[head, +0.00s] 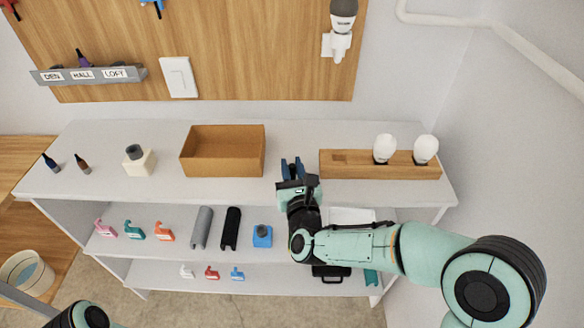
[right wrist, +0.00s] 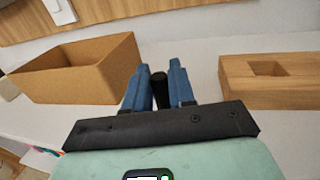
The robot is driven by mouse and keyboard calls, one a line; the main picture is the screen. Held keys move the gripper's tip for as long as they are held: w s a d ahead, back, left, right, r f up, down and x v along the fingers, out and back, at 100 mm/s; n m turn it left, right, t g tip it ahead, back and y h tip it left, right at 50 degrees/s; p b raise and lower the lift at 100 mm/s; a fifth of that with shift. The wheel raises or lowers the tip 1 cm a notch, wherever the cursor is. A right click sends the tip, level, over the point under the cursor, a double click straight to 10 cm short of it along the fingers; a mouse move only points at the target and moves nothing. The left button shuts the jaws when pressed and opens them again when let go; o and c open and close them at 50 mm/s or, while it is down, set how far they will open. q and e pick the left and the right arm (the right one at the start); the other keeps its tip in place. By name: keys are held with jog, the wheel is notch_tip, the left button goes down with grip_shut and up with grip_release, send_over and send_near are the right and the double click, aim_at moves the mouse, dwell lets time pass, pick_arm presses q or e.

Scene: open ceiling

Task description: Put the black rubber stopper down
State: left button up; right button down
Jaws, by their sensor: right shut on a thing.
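My right gripper (head: 292,168) is over the top shelf, between the open brown box and the long wooden block. In the right wrist view its blue fingers (right wrist: 160,90) are shut on the black rubber stopper (right wrist: 159,88). The stopper shows as a dark rounded piece between the fingers, and its lower part is hidden. In the head view the fingers hide most of it. I cannot tell whether it touches the white shelf top (head: 300,135). My left gripper is out of view; only part of my left arm shows at the bottom left.
The open brown box (head: 188,152) stands left of the gripper. The wooden block (head: 360,171), with a square hole and two white bulbs (head: 385,148), stands right. A cream block with a grey top (head: 141,164) and two small bottles (head: 82,163) stand farther left. Lower shelves hold several small items.

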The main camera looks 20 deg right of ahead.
jog(key=c, duration=0.9)
grip_release()
jog(key=shift+c, duration=0.2)
